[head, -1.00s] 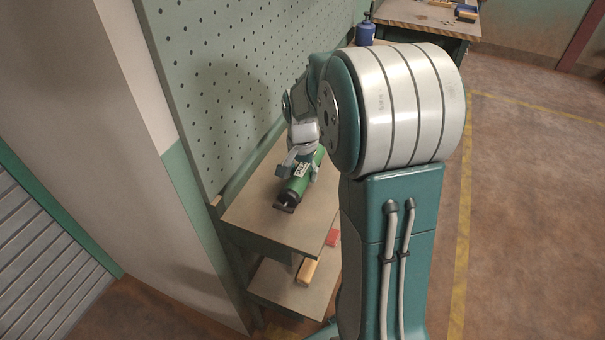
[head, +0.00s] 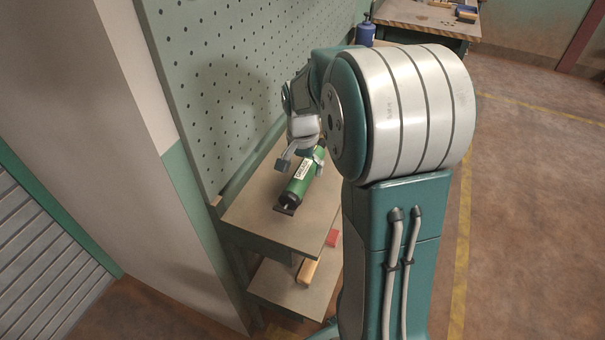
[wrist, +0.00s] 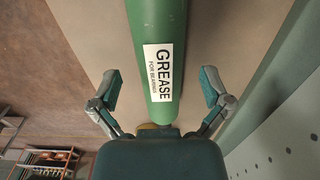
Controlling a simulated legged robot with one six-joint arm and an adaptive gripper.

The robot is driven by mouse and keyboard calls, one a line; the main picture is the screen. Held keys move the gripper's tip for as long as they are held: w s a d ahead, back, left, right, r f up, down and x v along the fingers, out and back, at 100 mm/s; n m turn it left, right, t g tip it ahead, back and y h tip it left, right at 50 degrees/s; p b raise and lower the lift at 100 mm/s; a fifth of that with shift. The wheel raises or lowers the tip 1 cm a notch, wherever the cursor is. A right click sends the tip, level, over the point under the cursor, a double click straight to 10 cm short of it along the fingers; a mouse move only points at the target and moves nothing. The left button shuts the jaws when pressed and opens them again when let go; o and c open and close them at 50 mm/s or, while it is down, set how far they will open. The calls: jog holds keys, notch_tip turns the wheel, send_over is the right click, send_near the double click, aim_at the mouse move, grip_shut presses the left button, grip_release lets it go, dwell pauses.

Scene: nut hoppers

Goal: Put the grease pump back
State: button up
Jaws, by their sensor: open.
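The grease pump (head: 301,179) is a green cylinder with a white label and a black end, lying on the upper shelf of the bench (head: 271,225). In the wrist view the pump (wrist: 157,38) runs up the middle, its label reading GREASE. My gripper (wrist: 159,88) is open, with one finger on each side of the pump and a gap on both sides. In the head view my gripper (head: 300,163) is just over the pump's far part. The pump's far end is partly hidden by my gripper and arm.
A green pegboard (head: 235,85) rises along the left of the bench. A yellow-orange item (head: 307,271) and a red item (head: 332,238) lie on the lower shelf. A blue bottle (head: 366,32) stands at the back near another table (head: 420,17). The floor at right is clear.

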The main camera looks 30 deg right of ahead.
aim_at(302, 171)
notch_tip(302, 171, up, 10)
jog(key=f, duration=0.1)
jog(key=s+a+r+n+t, duration=0.1)
jog(key=s+a+n+t, duration=0.1)
jog(key=s+a+n, duration=0.3)
jog(key=s+a+r+n+t, duration=0.2)
jog(key=s+a+n, duration=0.3)
jog(key=s, duration=0.9)
jog(key=a+t, duration=0.1)
jog(key=a, duration=0.1)
jog(key=shift+a+r+t, duration=0.3)
jog(key=shift+a, duration=0.05)
